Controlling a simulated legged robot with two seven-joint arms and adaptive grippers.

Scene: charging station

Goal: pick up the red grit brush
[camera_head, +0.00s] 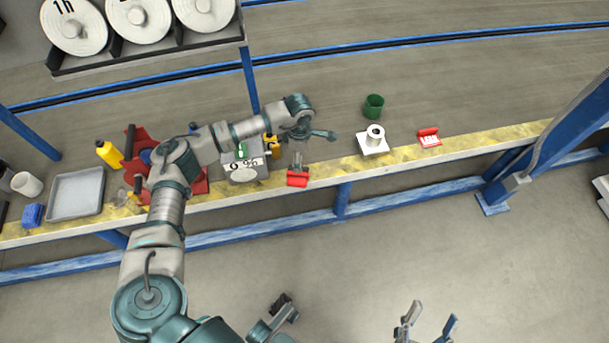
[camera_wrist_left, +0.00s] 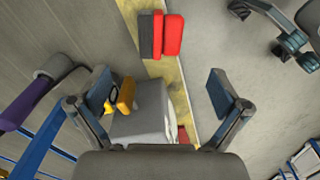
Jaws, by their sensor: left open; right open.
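The red grit brush (camera_head: 297,180) is a small red block on the yellow front strip of the bench in the head view. In the left wrist view the red block with a dark grey side (camera_wrist_left: 173,35) lies near the top, beyond my fingertips. My left gripper (camera_head: 316,153) is open and empty above the bench, close to the brush in the picture; its two fingers stand wide apart in the wrist view (camera_wrist_left: 162,88). My right gripper (camera_head: 433,313) is open and empty above the floor, at the bottom edge.
A grey scale (camera_head: 245,172) stands left of the brush. A white flanged part (camera_head: 372,143), a green cup (camera_head: 374,106) and a red labelled item (camera_head: 429,139) are to the right. A grey tray (camera_head: 77,193) and blue block (camera_head: 32,215) are far left. Bench between brush and white part is clear.

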